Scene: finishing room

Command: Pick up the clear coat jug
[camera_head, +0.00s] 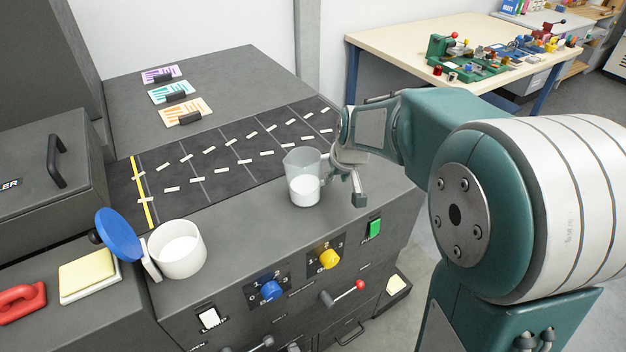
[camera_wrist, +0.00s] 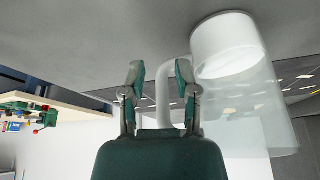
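The clear coat jug (camera_head: 304,178) is a see-through jug with white contents in its lower part. It stands upright on the grey machine top, its handle towards my gripper (camera_head: 347,178). In the wrist view, which is upside down, the jug (camera_wrist: 245,90) is at the right and its pale handle (camera_wrist: 162,92) runs between the fingers. My gripper (camera_wrist: 161,78) is open, with one finger on each side of the handle. The finger nearer the jug overlaps the handle opening. I cannot tell whether either finger touches the handle.
A white tub (camera_head: 177,250) with a blue lid (camera_head: 119,234) leaning beside it stands at the left. A dark belt (camera_head: 225,155) carrying small pale strips lies behind the jug. Knobs and a green switch (camera_head: 374,229) are on the front panel. A workbench (camera_head: 400,45) stands behind.

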